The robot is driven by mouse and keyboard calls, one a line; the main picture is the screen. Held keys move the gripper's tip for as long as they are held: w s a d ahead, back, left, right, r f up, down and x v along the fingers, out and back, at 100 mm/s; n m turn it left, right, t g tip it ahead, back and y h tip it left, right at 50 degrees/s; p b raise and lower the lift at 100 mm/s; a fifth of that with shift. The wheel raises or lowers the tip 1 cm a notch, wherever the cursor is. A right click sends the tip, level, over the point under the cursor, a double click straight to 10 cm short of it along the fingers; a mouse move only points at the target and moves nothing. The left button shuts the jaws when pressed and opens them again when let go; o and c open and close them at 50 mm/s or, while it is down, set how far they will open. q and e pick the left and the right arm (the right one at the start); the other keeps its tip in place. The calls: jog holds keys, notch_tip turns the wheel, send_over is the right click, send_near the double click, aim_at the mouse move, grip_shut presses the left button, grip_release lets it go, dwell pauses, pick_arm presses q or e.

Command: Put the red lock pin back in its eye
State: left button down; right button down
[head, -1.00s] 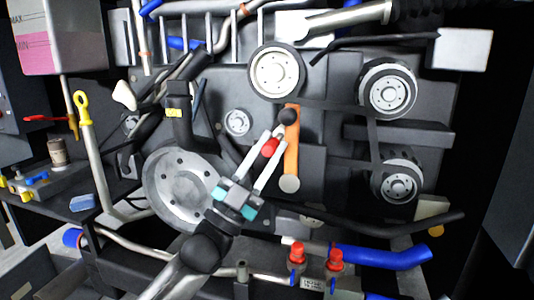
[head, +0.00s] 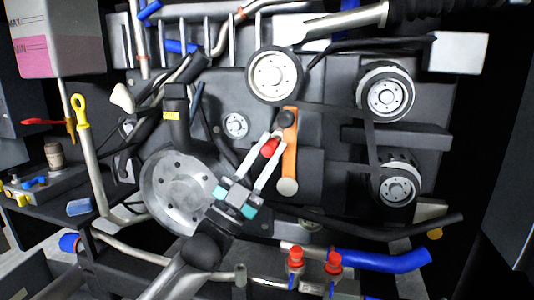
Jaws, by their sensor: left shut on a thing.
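The red lock pin (head: 270,149) shows as a small red piece between the fingers of my left gripper (head: 272,148). The gripper is shut on it, and its arm comes up from the bottom of the head view. I cannot tell whether the fingertips or pin touch the lever. The pin's eye cannot be made out; it may be hidden near the fingertips. My right gripper is not in view.
Belt pulleys (head: 274,76) stand above and to the right. A large grey disc (head: 178,190) lies left of my gripper. Two red-topped fittings (head: 296,258) and a blue hose (head: 385,259) are low right. A yellow-ringed dipstick (head: 80,110) stands at left.

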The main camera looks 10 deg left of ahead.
pick_arm(q)
jog(key=shift+w, duration=0.35)
jog(key=shift+c, duration=0.9)
grip_release()
jog(key=shift+w, duration=0.1)
jog(key=shift+f, duration=0.1)
jog(key=b+v, duration=0.1)
jog(key=v, duration=0.7)
jog(key=shift+b, duration=0.4)
